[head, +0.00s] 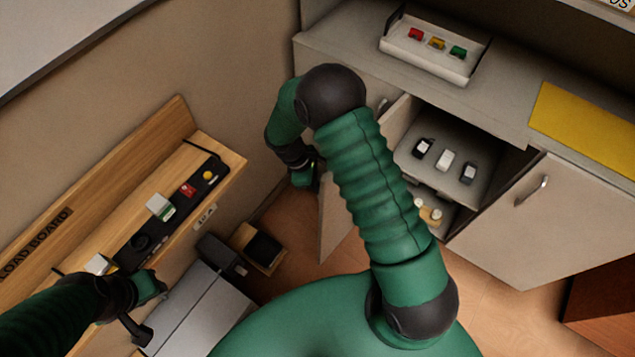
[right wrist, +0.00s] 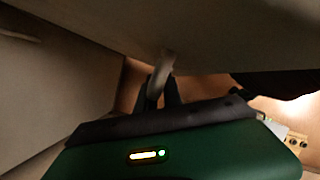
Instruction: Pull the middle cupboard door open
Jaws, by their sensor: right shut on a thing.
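The middle cupboard door (head: 337,225) stands swung well out from the cupboard, and its open compartment (head: 470,145) shows shelves inside. My right arm hides much of the door. My right gripper (head: 312,178) is on the left side of this door. In the right wrist view the gripper's dark fingers (right wrist: 163,95) are shut on the pale door handle (right wrist: 166,65), beneath the door panel (right wrist: 215,35). My left gripper (head: 155,285) is by the wooden board at lower left; its jaws are too unclear to read.
Small devices (head: 445,160) sit on the upper shelf inside. The right door (head: 560,220) is closed. A tray with coloured blocks (head: 435,50) and a yellow mat (head: 580,120) lie on the counter. The wooden board (head: 100,185) and a grey box (head: 200,315) are at left.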

